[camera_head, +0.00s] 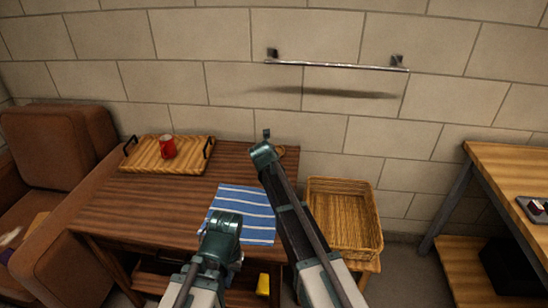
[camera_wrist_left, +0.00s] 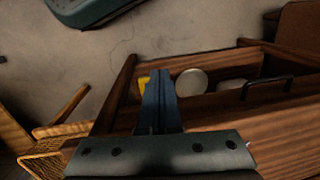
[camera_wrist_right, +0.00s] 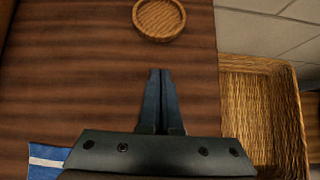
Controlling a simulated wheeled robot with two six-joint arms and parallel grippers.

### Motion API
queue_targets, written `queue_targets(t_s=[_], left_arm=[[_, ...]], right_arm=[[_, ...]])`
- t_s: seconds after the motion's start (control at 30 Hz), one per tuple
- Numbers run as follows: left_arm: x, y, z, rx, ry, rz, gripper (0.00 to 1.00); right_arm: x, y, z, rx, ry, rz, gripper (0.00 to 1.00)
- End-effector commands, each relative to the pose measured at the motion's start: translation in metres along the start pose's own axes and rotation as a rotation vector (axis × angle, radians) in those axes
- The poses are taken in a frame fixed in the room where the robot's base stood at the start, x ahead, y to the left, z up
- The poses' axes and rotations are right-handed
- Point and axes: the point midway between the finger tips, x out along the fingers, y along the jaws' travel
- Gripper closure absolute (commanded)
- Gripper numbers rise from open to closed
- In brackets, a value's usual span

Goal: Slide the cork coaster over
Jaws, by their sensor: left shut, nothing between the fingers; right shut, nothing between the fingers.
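The round cork coaster (camera_wrist_right: 159,19) lies flat on the dark wooden table (camera_wrist_right: 70,80), near its right edge. In the head view only a sliver of the coaster (camera_head: 281,150) shows; my right arm hides the rest. My right gripper (camera_wrist_right: 160,72) is shut and empty over the tabletop, with its fingertips a little short of the coaster in the right wrist view. My left gripper (camera_wrist_left: 159,74) is shut and empty near the front of the table. In the head view its fingertips are hard to make out.
A wooden tray (camera_head: 143,164) with a red mug (camera_head: 168,147) stands at the table's back left. A blue striped cloth (camera_head: 245,205) lies in front. A wicker basket (camera_head: 345,188) stands right of the table. A yellow item (camera_head: 263,284) shows below the table's front edge.

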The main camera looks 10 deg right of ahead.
Motion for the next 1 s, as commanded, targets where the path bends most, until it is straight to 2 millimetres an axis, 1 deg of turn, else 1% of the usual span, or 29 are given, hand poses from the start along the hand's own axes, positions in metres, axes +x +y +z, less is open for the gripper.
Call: queue_targets(t_s=[0.03, 0.1, 0.23, 0.43, 0.77, 0.83, 0.87, 0.93, 0.97, 1.0], left_arm=[[-0.015, -0.001, 0.001, 0.0, 0.0, 0.0, 1.0], [-0.023, -0.002, 0.001, 0.0, 0.0, 0.0, 1.0], [-0.035, -0.003, 0.002, 0.0, 0.0, 0.0, 1.0], [-0.044, -0.004, 0.003, 0.0, 0.0, 0.0, 1.0], [-0.045, -0.004, 0.003, 0.0, 0.0, 0.0, 1.0], [-0.048, -0.004, 0.003, 0.0, 0.0, 0.0, 1.0], [-0.05, -0.005, 0.003, 0.0, 0.0, 0.0, 1.0], [-0.06, -0.006, 0.004, 0.0, 0.0, 0.0, 1.0], [-0.066, -0.006, 0.004, 0.0, 0.0, 0.0, 1.0], [-0.074, -0.007, 0.004, 0.0, 0.0, 0.0, 1.0]], right_arm=[[-0.018, -0.002, 0.003, 0.0, 0.0, 0.0, 1.0], [-0.03, -0.002, 0.003, -0.001, 0.0, 0.0, 1.0], [-0.048, -0.001, 0.002, -0.001, 0.0, 0.001, 1.0], [-0.061, -0.001, 0.001, 0.0, 0.0, 0.0, 1.0], [-0.063, 0.0, 0.0, 0.001, 0.0, 0.0, 1.0], [-0.067, -0.001, 0.0, 0.016, 0.005, -0.001, 1.0], [-0.07, -0.001, -0.001, 0.036, 0.011, -0.002, 1.0], [-0.084, -0.003, -0.006, 0.116, 0.035, -0.007, 1.0], [-0.092, -0.004, -0.009, 0.166, 0.048, -0.011, 1.0], [-0.104, -0.006, -0.014, 0.247, 0.072, -0.019, 1.0]])
